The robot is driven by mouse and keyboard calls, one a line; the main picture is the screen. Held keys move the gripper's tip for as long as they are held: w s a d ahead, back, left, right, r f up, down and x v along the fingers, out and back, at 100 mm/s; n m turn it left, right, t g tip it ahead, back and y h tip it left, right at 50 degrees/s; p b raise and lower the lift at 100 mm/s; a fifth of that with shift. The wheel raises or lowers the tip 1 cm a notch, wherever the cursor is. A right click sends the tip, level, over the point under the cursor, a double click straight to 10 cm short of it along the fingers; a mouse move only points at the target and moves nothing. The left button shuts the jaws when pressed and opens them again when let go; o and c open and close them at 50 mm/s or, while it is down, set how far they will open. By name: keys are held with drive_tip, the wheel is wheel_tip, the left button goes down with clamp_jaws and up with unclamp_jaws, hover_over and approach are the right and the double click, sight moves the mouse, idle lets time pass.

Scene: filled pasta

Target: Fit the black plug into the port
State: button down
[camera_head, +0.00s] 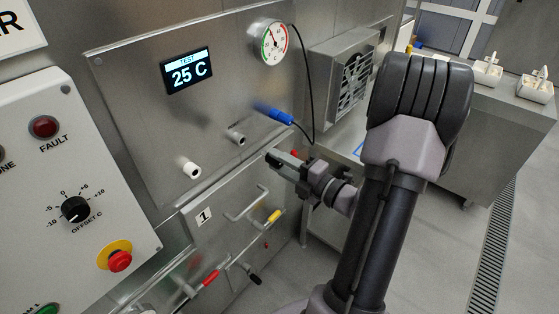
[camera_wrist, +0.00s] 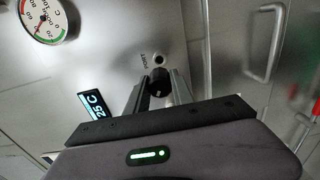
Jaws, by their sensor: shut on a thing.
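My gripper (camera_head: 282,163) is in front of the lower part of the metal panel, to the right of its ports. In the wrist view its two fingers (camera_wrist: 159,95) are shut on the black plug (camera_wrist: 160,80), whose dark round end shows between them. The port (camera_wrist: 160,58), a small ring with a dark centre, appears just above the plug in that view, with small lettering beside it. A visible gap separates them in the picture; I cannot tell the depth. In the head view a grey port (camera_head: 236,137) sticks out of the panel; the plug cannot be made out there.
A white port (camera_head: 190,168) is at lower left of the grey one. A blue plug (camera_head: 275,114) with a black cable is at its upper right. A display (camera_head: 187,70), a gauge (camera_head: 270,43), drawer handles (camera_head: 245,204) and a vented box (camera_head: 345,78) surround the area.

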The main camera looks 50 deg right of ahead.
sight(262, 152)
drive_tip(key=shift+w+a+p, duration=0.2)
drive_tip(key=shift+w+p, duration=0.95)
drive_tip(key=shift+w, duration=1.75)
drive_tip(key=shift+p, duration=0.85)
drive_tip(key=shift+w+a+p, duration=0.1)
drive_tip(key=shift+w+p, duration=0.9)
drive_tip(key=shift+w, duration=0.75)
drive_tip(key=c, duration=1)
unclamp_jaws()
drive_tip(key=shift+o, duration=1)
